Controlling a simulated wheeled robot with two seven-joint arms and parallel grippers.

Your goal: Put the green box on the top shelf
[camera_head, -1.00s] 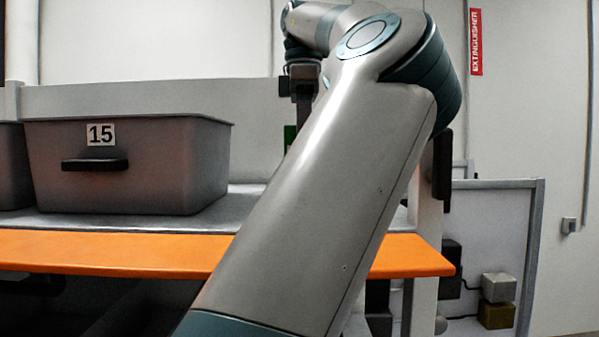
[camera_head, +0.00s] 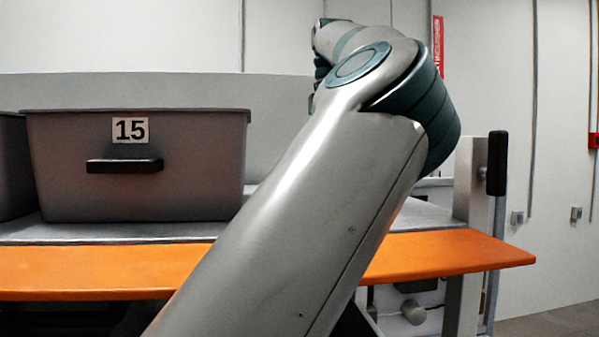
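The green box does not show in the head view now. One arm of mine, apparently the left, rises from the bottom edge and bends at the top. Its dark wrist end (camera_head: 318,70) shows only as a sliver beside the arm link. The gripper's fingers are hidden behind that link, so I cannot see whether they hold anything. My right gripper is not in view. A grey shelf surface (camera_head: 110,231) with an orange front edge (camera_head: 90,270) runs across the view. Whether it is the top shelf I cannot tell.
A grey bin labelled 15 (camera_head: 200,165) stands on the shelf at left, with part of another bin (camera_head: 14,165) beside it. A post with a black handle (camera_head: 497,163) stands at the shelf's right end. Open floor (camera_head: 555,318) shows at lower right.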

